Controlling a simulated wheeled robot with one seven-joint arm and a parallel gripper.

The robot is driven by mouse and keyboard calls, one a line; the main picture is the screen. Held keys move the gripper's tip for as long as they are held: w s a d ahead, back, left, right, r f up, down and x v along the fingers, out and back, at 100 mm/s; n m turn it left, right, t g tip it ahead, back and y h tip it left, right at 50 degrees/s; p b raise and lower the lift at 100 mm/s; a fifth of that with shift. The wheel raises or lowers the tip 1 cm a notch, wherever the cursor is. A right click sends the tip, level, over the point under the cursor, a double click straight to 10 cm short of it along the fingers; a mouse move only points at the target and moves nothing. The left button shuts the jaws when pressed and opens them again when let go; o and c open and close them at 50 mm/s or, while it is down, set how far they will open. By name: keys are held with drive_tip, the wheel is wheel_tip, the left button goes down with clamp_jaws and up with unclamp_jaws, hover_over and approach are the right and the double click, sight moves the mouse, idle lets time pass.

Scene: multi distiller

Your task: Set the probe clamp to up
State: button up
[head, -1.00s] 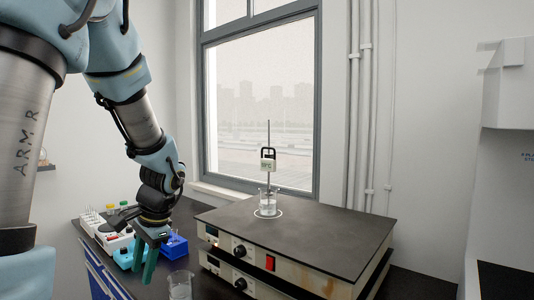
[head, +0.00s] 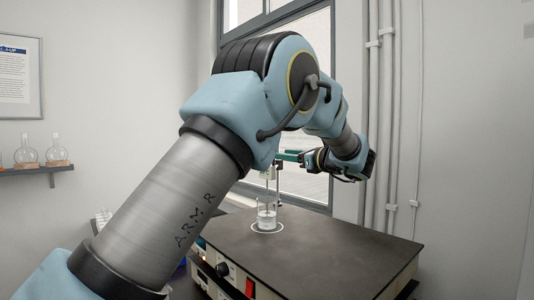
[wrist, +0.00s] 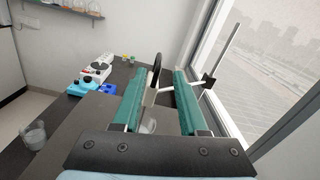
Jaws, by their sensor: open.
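The probe clamp is on a thin upright rod above a beaker (head: 266,217) on the hotplate. In the head view my arm and gripper partly hide the clamp; its pale block (head: 267,173) shows just below the green fingers. In the wrist view the clamp's black loop handle (wrist: 155,70) stands between the fingertips, nearer the left one. A black knob (wrist: 209,81) sits by the rod (wrist: 222,55), to the right of the right finger. My gripper (head: 285,157) is open, level, at clamp height. I cannot tell whether a finger touches the handle.
The dark hotplate top (head: 330,245) is clear apart from the beaker. The window (wrist: 270,60) is close behind the rod. Blue and white racks (wrist: 95,78) and another beaker (wrist: 35,135) stand on the bench to the left in the wrist view.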

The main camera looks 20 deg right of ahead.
drive_tip(key=p+x, duration=0.3)
drive_tip(key=x, duration=0.6)
drive_tip(key=shift+w+a+f, duration=0.1)
drive_tip(key=shift+w, duration=0.1)
clamp_jaws()
idle(1.1)
